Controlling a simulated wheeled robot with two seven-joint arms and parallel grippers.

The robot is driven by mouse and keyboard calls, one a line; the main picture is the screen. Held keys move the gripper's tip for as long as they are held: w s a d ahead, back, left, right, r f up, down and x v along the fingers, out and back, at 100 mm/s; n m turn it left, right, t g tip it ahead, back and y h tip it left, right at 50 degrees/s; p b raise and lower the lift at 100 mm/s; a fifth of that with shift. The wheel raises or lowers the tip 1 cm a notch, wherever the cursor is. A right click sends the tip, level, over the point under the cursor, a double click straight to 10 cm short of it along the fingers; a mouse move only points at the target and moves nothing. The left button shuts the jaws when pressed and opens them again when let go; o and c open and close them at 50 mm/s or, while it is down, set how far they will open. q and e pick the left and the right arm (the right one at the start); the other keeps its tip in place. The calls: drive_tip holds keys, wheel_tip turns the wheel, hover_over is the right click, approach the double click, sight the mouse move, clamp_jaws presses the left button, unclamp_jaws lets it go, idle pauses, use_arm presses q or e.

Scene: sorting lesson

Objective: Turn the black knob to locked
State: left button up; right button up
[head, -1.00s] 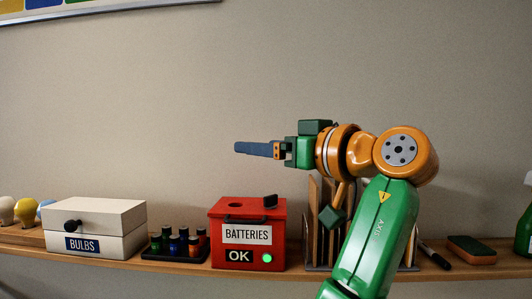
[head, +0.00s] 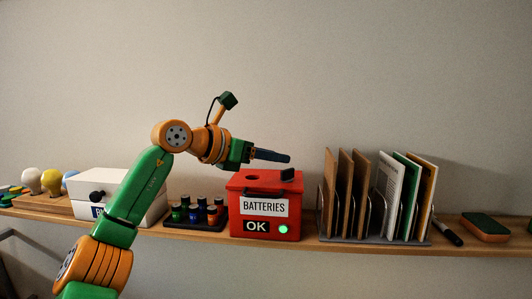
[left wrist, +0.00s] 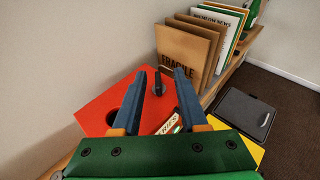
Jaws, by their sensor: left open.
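The black knob (head: 288,175) stands on the right part of the top of the red battery box (head: 236,210). In the left wrist view the knob (left wrist: 158,83) shows between the fingertips, apart from both as far as I can tell. My left gripper (head: 289,158) is over the box, pointing right, with its fingertips just above the knob in the head view. In the left wrist view its two blue fingers (left wrist: 160,75) are spread and hold nothing. The box front reads BATTERIES and OK, with a green light (head: 283,229). My right gripper is not in view.
Small bottles (head: 194,214) in a black tray and a white bulbs box (head: 154,202) stand left of the red box. A rack (head: 370,238) of folders stands close on its right. A marker (head: 448,234) and an eraser (head: 484,228) lie farther right. The wall is behind.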

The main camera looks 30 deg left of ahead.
sight(286, 170)
use_arm(q)
drive_tip(key=shift+s+a+f+g, duration=0.15)
drive_tip(key=shift+s+a+f, duration=0.05)
drive_tip(key=shift+a+f, duration=0.2)
drive_tip(key=shift+s+a+f+g, duration=0.15)
drive_tip(key=shift+a+f, duration=0.1)
drive_tip(key=shift+f, duration=0.25)
drive_tip(key=p+x, duration=0.1)
drive_tip(key=x, duration=0.2)
drive_tip(key=p+x, duration=0.2)
drive_tip(key=x, duration=0.2)
drive_tip(key=shift+d, duration=0.25)
drive_tip(key=shift+f, duration=0.15)
drive_tip(key=shift+s+a, duration=0.1)
drive_tip(key=shift+a, duration=0.05)
drive_tip(key=shift+c, duration=0.2)
clamp_jaws()
